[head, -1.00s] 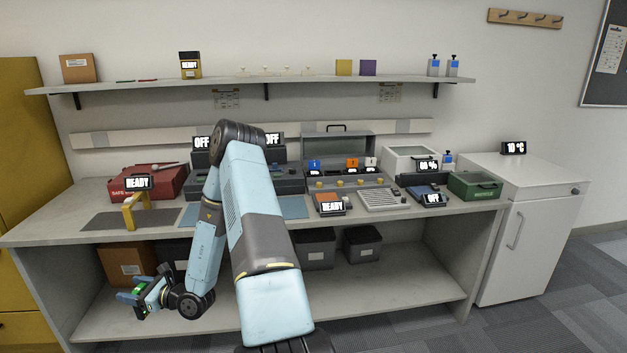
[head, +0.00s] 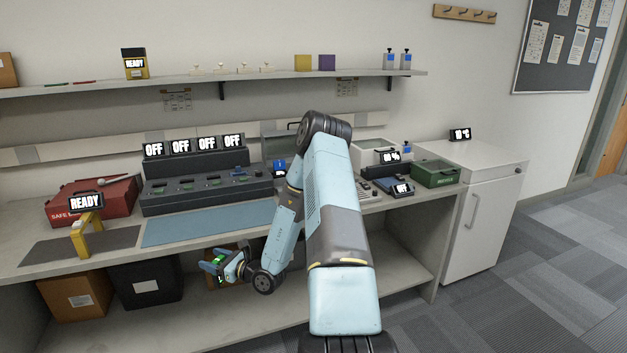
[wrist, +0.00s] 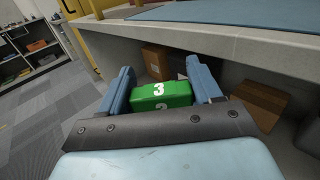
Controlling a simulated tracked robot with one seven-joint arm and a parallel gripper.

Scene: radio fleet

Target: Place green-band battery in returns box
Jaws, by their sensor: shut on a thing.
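My gripper (head: 216,264) is shut on a green block, the green-band battery (head: 220,257), low in front of the bench. In the wrist view the battery (wrist: 161,94) shows a white "3" and sits between the two blue fingers (wrist: 160,90). It is held clear of the bench and shelf. I cannot tell which container is the returns box. Under the bench stand a cardboard box (head: 75,297) and a black box (head: 147,285), both with unreadable labels. Another brown box (head: 212,279) is partly hidden behind my gripper.
The bench top carries a red safe box (head: 90,201), a yellow stand (head: 80,236), a charger with four "OFF" signs (head: 205,184), a blue mat (head: 208,226) and a green box (head: 436,173). A white fridge (head: 485,208) stands right. The lower shelf (head: 190,318) has bare room in front.

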